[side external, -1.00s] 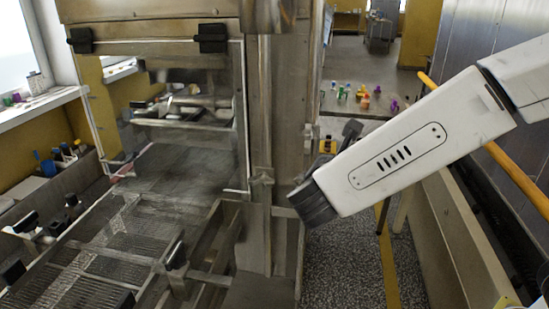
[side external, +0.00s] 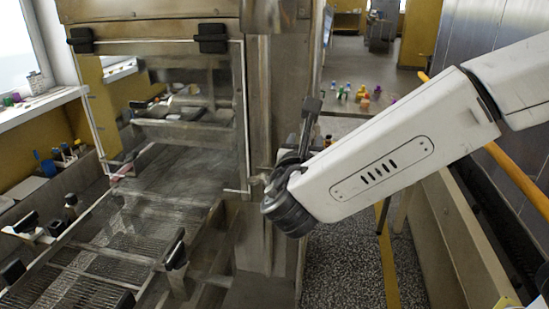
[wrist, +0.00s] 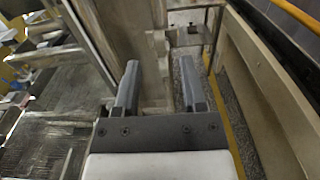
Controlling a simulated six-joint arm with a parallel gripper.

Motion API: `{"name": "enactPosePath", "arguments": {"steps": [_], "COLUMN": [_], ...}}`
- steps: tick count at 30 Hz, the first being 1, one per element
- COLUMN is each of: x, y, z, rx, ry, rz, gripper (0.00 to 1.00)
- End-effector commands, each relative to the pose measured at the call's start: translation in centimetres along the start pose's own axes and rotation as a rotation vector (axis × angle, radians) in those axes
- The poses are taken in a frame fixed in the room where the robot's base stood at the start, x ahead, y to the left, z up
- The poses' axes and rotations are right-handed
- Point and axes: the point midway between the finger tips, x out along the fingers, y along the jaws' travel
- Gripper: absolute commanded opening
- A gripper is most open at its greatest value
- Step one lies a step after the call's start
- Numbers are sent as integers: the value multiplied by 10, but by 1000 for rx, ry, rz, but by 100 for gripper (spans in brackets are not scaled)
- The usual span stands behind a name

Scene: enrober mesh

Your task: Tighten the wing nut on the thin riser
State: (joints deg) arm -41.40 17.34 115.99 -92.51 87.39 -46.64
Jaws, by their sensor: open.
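My gripper (side external: 309,122) is in front of the steel upright in the side view, its dark fingers pointing up. In the wrist view my gripper (wrist: 159,85) has its two fingers wide apart with nothing between them. A thin vertical riser (side external: 245,110) runs beside the broad upright, left of my gripper. A small metal fitting (side external: 258,180) sits near the riser's lower end, close to my wrist in the picture; I cannot tell its depth from my gripper. No wing nut can be made out clearly, and my wrist may hide part of that area.
The broad steel upright (side external: 280,75) stands close to my gripper. The mesh belt (side external: 85,265) and its frame lie at left, with a black-handled clamp (side external: 176,252). A yellow rail (side external: 515,175) runs at right. Speckled floor (side external: 345,265) is open below my arm.

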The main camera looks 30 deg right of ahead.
Motion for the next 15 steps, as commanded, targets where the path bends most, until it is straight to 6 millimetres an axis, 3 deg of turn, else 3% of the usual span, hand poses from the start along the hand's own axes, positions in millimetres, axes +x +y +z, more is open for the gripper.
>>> {"name": "enactPosePath", "arguments": {"steps": [9,15], "x": [39,52], "y": [0,0], "z": [0,0], "rx": [0,0], "ry": [0,0], "rz": [-4,-2], "gripper": [53,53]}}
